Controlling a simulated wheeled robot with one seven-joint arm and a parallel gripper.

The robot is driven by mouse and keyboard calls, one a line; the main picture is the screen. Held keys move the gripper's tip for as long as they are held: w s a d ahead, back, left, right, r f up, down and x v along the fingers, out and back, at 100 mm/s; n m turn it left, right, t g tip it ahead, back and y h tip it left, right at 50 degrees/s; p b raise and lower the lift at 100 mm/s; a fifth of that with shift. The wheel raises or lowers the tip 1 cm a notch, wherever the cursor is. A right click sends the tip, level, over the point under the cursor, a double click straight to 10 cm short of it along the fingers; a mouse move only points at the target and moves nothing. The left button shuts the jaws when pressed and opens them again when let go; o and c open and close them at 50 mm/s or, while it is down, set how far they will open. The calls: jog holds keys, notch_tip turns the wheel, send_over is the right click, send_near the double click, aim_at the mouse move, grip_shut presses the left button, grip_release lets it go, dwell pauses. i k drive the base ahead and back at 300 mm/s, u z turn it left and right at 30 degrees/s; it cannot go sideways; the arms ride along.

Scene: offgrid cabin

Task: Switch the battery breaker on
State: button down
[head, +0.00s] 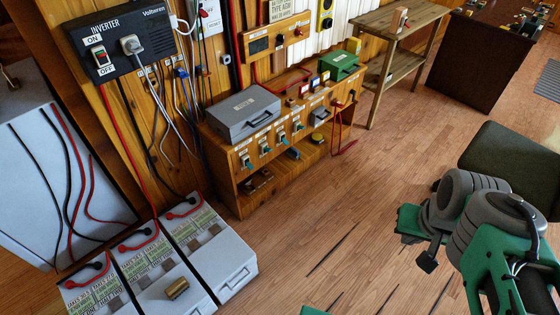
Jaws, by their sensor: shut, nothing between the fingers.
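A row of several small breakers with teal levers (280,138) is set along the front of the low wooden cabinet (228,185). Their labels are too small to read, so I cannot tell which, if any, is the battery breaker or how its lever stands. Another wooden panel (295,32) on the wall carries a dark switch and a red part. My gripper (427,262) seems to be the small black end below my green and grey arm at the right. It looks shut and empty, over bare floor, well apart from the cabinet.
A black inverter (150,32) with a red ON/OFF switch hangs at upper left, with cables below. Grey batteries (205,245) stand on the floor at lower left. A grey case (240,105) and green box (338,66) sit on the cabinet. The middle floor is clear.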

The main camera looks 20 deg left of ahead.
aim_at(251, 167)
jog(key=u, duration=0.25)
jog(key=i, duration=0.6)
jog(key=u, duration=0.85)
jog(key=i, duration=0.3)
jog(key=u, duration=0.4)
